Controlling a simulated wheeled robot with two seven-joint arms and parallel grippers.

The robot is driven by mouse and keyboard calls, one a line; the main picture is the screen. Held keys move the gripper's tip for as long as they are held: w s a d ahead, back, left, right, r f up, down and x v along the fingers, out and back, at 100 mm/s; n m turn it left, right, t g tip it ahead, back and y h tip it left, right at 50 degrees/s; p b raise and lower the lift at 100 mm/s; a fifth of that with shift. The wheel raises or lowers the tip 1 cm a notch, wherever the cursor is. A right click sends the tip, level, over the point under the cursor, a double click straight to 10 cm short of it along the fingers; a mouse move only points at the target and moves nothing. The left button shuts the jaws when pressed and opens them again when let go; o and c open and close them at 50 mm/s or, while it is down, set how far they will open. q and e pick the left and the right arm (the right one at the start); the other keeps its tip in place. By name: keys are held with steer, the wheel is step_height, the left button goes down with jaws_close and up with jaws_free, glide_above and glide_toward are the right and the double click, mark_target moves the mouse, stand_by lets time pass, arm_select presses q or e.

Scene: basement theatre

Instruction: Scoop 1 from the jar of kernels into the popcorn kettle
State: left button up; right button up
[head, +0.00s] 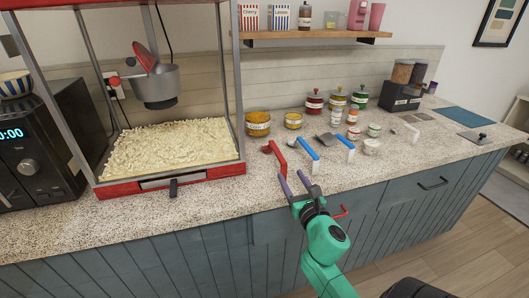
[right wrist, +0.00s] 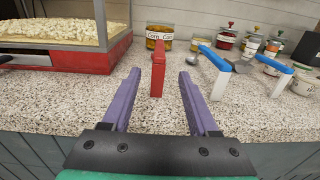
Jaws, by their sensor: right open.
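The jar of kernels (head: 258,124), a yellow-filled glass jar with a corn label, stands on the counter right of the popcorn machine; it also shows in the right wrist view (right wrist: 159,38). The grey popcorn kettle (head: 157,87) hangs inside the machine, its red lid (head: 146,56) tilted up. A red-handled scoop (head: 279,156) rests on the counter before the jar; its handle (right wrist: 157,74) stands between my finger lines in the right wrist view. My right gripper (head: 294,180) is open and empty at the counter's front edge, just short of that handle. My left gripper is not in view.
Two blue-handled scoops (head: 308,148) (head: 339,141) stand right of the red one. A smaller yellow jar (head: 293,121) and several lidded jars are behind. Popcorn (head: 170,148) fills the machine's floor; its frame post (head: 236,90) is near the jar.

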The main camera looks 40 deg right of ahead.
mark_target(277, 151)
steer(key=p+x, duration=0.1)
steer(key=x, duration=0.8)
steer(key=r+p+x, duration=0.1)
steer(key=x, duration=0.3)
steer(key=shift+w+p, duration=0.2)
steer(key=shift+p, duration=0.1)
steer(key=shift+w+f, duration=0.15)
jaws_close()
